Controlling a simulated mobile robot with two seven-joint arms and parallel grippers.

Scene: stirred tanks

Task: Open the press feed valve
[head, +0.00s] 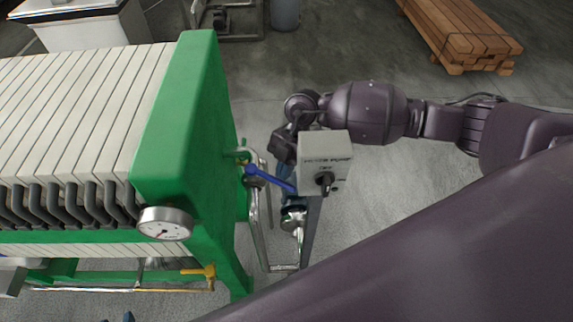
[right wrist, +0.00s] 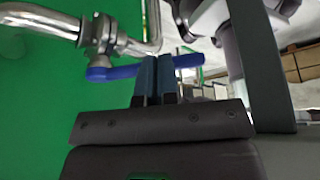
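The press feed valve (right wrist: 100,35) sits on a metal pipe at the green end frame of the press. Its blue lever (head: 270,180) runs from the pipe toward the lower right in the head view. In the right wrist view the blue lever (right wrist: 118,72) lies across the picture and passes behind my fingertips. My right gripper (right wrist: 156,60) has its two blue-grey fingers close together, with no visible lever between them. Whether they touch the lever is unclear. In the head view a grey box partly hides this gripper. A small blue tip at the bottom edge may be my left gripper (head: 128,317).
The grey switch box (head: 325,150) with a black knob stands on a post close to my right gripper. The green press (head: 190,120) with pale plates and a gauge (head: 165,223) fills the left. A timber stack (head: 460,35) lies at the back right. Open floor lies behind my right arm.

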